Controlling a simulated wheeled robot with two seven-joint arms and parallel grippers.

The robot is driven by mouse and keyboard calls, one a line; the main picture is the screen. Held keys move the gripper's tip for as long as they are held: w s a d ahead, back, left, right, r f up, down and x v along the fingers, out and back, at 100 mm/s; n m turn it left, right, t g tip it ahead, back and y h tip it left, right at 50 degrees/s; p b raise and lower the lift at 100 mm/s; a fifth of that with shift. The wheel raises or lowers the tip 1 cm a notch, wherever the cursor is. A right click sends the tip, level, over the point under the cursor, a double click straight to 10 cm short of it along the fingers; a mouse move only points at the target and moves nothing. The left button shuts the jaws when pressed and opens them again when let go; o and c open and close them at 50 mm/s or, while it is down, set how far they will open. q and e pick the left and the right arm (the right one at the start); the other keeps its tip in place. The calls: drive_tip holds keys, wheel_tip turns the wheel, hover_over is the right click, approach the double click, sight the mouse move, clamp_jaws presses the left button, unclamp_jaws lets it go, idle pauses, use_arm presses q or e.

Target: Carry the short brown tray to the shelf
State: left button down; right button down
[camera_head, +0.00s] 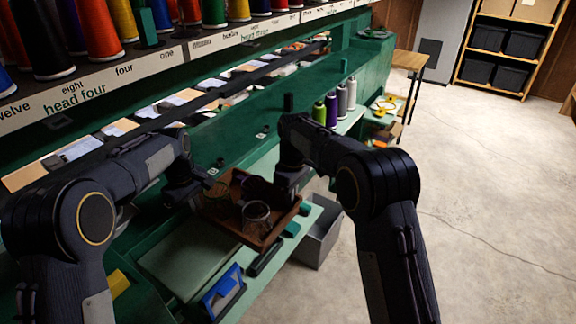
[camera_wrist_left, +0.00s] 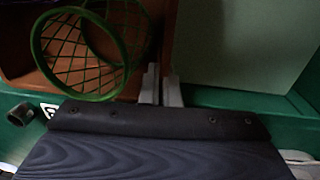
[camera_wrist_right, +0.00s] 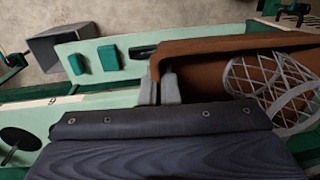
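The short brown tray (camera_head: 268,239) is in front of me at the green machine's edge, between my two arms. Two mesh cups are in it: one at its near side (camera_head: 256,216), one darker behind. A green-rimmed mesh cup (camera_wrist_left: 84,54) shows in the left wrist view and a white mesh one (camera_wrist_right: 270,88) in the right. My left gripper (camera_wrist_left: 160,86) is shut on one end wall of the tray. My right gripper (camera_wrist_right: 159,87) is shut on the opposite end wall. The tray appears held above the pale green ledge; the gap beneath is hard to judge. A wooden shelf (camera_head: 493,88) stands at the back right.
The green machine with thread spools (camera_head: 100,30) runs along the left. A grey bin (camera_head: 318,240) stands on the floor beside the ledge. A blue-framed item (camera_head: 224,291) lies on the ledge. A wooden table (camera_head: 408,60) stands further back. The concrete floor (camera_head: 490,200) at right is clear.

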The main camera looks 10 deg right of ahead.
use_arm(q)
drive_tip(key=c, duration=2)
unclamp_jaws()
drive_tip(key=shift+f, duration=0.1)
use_arm(e)
drive_tip(key=c, duration=2)
unclamp_jaws()
drive_tip(key=shift+f, duration=0.1)
use_arm(q)
drive_tip(key=o, duration=0.3)
use_arm(e)
drive_tip(key=o, duration=0.3)
drive_tip(key=shift+r, duration=0.25)
use_arm(q)
drive_tip(key=r, duration=1.2)
drive_tip(key=shift+s+a, duration=0.3)
drive_tip(key=shift+s, duration=0.05)
use_arm(e)
drive_tip(key=r, duration=1.1)
drive_tip(key=shift+w+d+r, duration=0.2)
drive_tip(key=shift+w+d, duration=0.1)
drive_tip(key=shift+w, duration=0.05)
